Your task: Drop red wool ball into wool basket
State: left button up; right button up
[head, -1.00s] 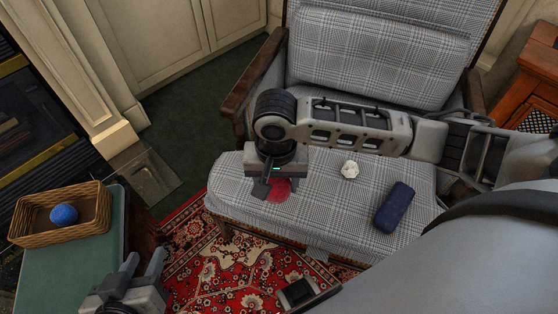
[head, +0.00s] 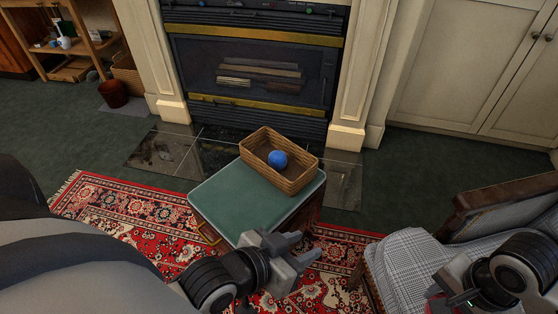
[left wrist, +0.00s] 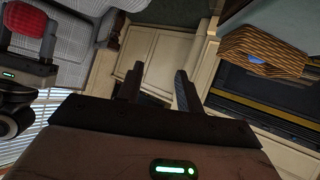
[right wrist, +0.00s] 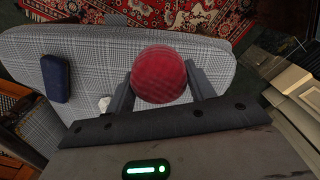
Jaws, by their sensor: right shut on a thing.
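The red wool ball (right wrist: 158,72) is between the two fingers of my right gripper (right wrist: 160,84), which is shut on it. My right gripper is at the lower right of the head view, well to the right of the basket, and partly cut off. My left gripper (head: 303,246) is open and empty, in front of the table.
The green-topped table (head: 225,200) stands on a red patterned rug (head: 120,205) before the fireplace (head: 250,65). A dark blue case (right wrist: 55,78) and a small white object (right wrist: 103,104) lie on the checked seat.

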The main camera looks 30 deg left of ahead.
pick_arm(q)
jog(key=shift+r, duration=0.1)
pick_arm(e)
jog(key=shift+r, duration=0.1)
